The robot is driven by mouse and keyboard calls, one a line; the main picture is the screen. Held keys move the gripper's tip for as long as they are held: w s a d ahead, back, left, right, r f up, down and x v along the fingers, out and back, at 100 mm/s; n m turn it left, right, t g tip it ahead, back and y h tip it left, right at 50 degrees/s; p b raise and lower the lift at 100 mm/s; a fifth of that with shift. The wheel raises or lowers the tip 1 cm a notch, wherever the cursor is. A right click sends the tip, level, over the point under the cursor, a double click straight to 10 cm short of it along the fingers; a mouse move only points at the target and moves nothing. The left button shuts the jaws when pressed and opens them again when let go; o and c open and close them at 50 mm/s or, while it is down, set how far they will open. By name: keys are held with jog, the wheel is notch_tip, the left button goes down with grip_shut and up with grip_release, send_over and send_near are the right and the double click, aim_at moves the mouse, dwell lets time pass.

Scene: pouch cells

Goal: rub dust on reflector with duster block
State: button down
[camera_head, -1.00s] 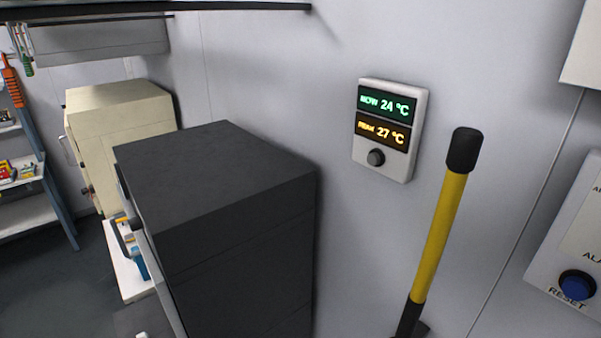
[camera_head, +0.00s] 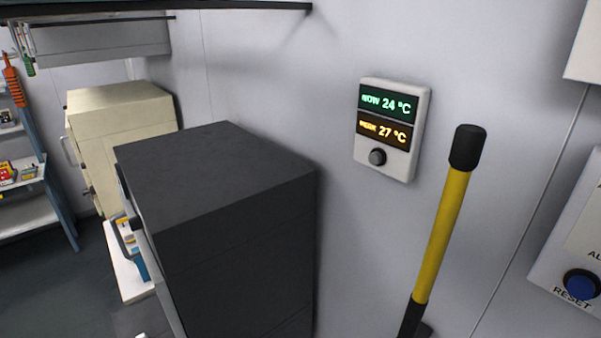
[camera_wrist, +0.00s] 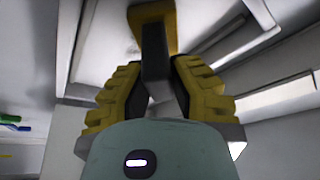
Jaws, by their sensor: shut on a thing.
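In the wrist view my gripper (camera_wrist: 157,75) has ridged yellow fingers with dark inner pads. It is shut on the duster block, which shows as a dark upright grip (camera_wrist: 155,62) with a wider yellow part (camera_wrist: 152,14) beyond it. The grip sits between the two fingers. I cannot make out the reflector or any dust for certain in either view. My gripper is not in the head view.
The head view shows a dark cabinet (camera_head: 215,180), a cream cabinet (camera_head: 120,115), a wall temperature display (camera_head: 391,130) and a yellow pole with black ends (camera_head: 440,235). A blue RESET button (camera_head: 580,285) is at right. Pale panels (camera_wrist: 230,30) lie beyond the block in the wrist view.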

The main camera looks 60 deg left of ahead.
jog(key=d+b, duration=0.4)
jog(key=d, duration=0.2)
jog(key=shift+w+d+b, duration=0.15)
jog(key=shift+w+b, duration=0.1)
jog(key=shift+b, duration=0.15)
jog(key=shift+s+a+p, duration=0.15)
jog(key=shift+a+p, duration=0.2)
jog(key=shift+a, duration=1.5)
jog(key=shift+s+a+p, duration=0.1)
jog(key=shift+a+p, duration=0.25)
jog(key=shift+a, duration=1.5)
jog(key=s+b, duration=0.1)
jog(key=s, duration=0.5)
jog(key=shift+d+b, duration=0.25)
jog(key=shift+b, duration=0.15)
jog(key=shift+s, duration=0.1)
